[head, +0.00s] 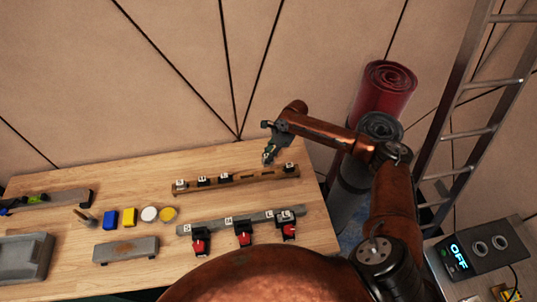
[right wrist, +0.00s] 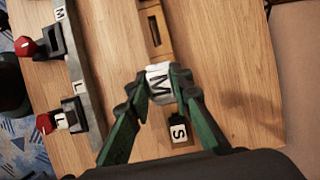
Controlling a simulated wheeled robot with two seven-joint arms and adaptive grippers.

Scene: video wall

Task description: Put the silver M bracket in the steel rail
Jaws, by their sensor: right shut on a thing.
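My right gripper (head: 268,157) is over the right part of the wooden rail (head: 237,180). In the right wrist view its green fingers (right wrist: 160,84) are shut on the silver M bracket (right wrist: 158,77), whose M label faces the camera. I cannot tell whether the bracket is clear of the wooden rail. The steel rail (head: 252,217) lies nearer to me, with red clamps along its front; in the right wrist view it runs down the left side (right wrist: 88,75) with M and L labels. My left gripper is not in view.
An S bracket (right wrist: 180,131) sits at the wooden rail's end, close to the fingers. An L-labelled bracket (right wrist: 65,120) sits at the steel rail's right end. Bare tabletop separates the two rails.

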